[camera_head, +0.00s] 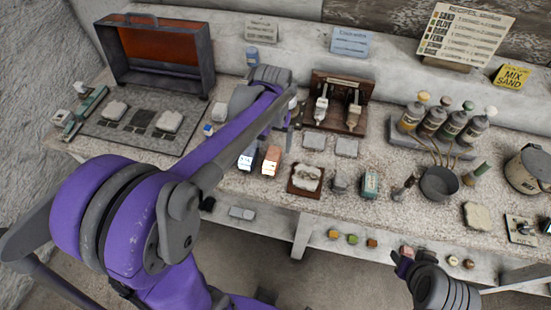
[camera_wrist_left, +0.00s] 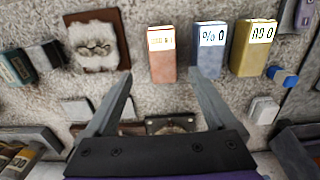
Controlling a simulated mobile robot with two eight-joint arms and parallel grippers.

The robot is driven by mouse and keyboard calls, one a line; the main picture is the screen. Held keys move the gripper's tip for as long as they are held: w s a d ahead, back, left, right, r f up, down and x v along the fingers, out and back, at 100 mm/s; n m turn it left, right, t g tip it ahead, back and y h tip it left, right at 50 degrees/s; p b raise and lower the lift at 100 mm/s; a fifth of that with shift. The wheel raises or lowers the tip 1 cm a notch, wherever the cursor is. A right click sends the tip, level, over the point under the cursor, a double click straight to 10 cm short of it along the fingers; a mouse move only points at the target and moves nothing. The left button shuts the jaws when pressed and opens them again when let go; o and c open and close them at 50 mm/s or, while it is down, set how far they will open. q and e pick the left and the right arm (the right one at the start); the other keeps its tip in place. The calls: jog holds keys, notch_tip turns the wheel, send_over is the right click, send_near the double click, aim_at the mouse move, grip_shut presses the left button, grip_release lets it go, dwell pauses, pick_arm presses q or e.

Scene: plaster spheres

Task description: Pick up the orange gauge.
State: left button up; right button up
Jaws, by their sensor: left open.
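The orange gauge (camera_head: 271,161), a small upright block with a pale display face, stands on the speckled bench. In the left wrist view the orange gauge (camera_wrist_left: 162,62) stands just beyond my open fingertips, roughly in line with the gap. My left gripper (camera_wrist_left: 160,80) is open and empty. In the head view my left gripper (camera_head: 288,128) is partly hidden by its wrist, behind the gauge. My right gripper (camera_head: 404,262) is low at the front right, below the bench top; its jaws are unclear.
A blue-grey gauge (camera_wrist_left: 208,52) stands close beside the orange one, with a yellow gauge (camera_wrist_left: 253,50) beyond it. A stone relief on a brown plaque (camera_head: 305,178) lies on the other side. A wooden stand (camera_head: 335,103) is behind. Pale tiles (camera_head: 314,142) lie nearby.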

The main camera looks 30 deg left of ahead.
aim_at(272, 157)
pick_arm(q)
jog(key=shift+s+a+f, duration=0.1)
jog(key=shift+s+f, duration=0.05)
jog(key=shift+f, duration=1.95)
jog(key=shift+s+a+f, duration=0.1)
jog(key=shift+s+f, duration=0.05)
jog(key=shift+f, duration=1.9)
jog(key=shift+f+b, duration=0.25)
jog(key=shift+b, duration=0.05)
grip_shut()
